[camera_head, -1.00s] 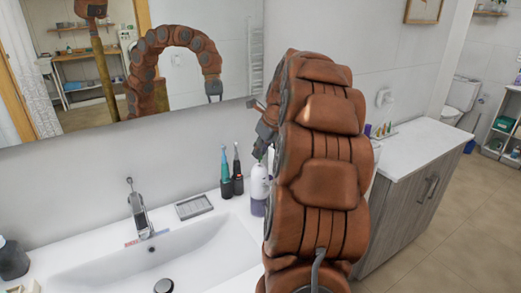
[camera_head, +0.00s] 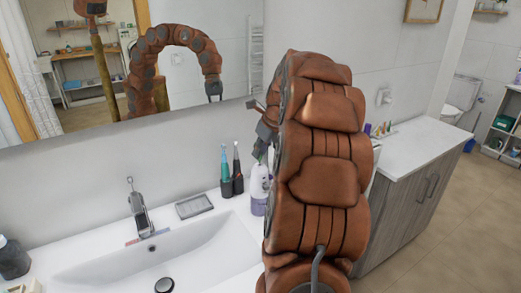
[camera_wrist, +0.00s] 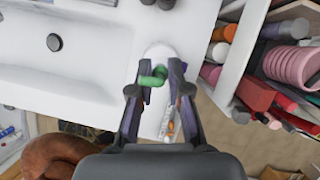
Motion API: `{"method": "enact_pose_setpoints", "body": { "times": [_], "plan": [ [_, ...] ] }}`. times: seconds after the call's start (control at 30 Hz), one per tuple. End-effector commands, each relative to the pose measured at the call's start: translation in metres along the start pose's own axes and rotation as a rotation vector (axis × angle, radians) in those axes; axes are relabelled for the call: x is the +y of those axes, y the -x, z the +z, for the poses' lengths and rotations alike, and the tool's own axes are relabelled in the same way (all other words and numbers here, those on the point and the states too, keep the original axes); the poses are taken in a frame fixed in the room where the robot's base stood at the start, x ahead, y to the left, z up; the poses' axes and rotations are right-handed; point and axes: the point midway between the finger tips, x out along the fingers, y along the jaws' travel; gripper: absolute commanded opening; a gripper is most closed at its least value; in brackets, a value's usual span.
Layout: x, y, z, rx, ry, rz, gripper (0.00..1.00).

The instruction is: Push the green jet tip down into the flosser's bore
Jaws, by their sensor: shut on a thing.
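The green jet tip (camera_wrist: 152,77) is between the fingertips of my gripper (camera_wrist: 152,90) in the wrist view; its bent end points left. My gripper is shut on it. The white rounded top of what looks like the flosser (camera_wrist: 160,52) is just beyond and below the tip. In the head view the flosser (camera_head: 259,188), white with a purplish lower part, stands upright on the counter beside the sink, partly behind my arm. My gripper (camera_head: 262,150) is above it there, mostly hidden. I cannot see the bore or tell whether the tip touches it.
A teal toothbrush (camera_head: 225,172) and a black one (camera_head: 238,170) stand close left of the flosser. A grey soap tray (camera_head: 194,206) and the faucet (camera_head: 140,212) are farther left, by the sink (camera_head: 205,245). In the wrist view, an open compartment with a pink coil (camera_wrist: 290,65) is at right.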

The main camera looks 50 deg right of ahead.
Motion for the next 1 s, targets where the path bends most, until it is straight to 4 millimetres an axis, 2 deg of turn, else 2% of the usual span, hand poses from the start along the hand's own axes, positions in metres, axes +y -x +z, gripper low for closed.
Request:
{"method": "enact_pose_setpoints", "body": {
  "times": [1.0],
  "plan": [
    [0.000,-0.019,-0.008,-0.001,-0.001,-0.001,0.04]
  ]
}}
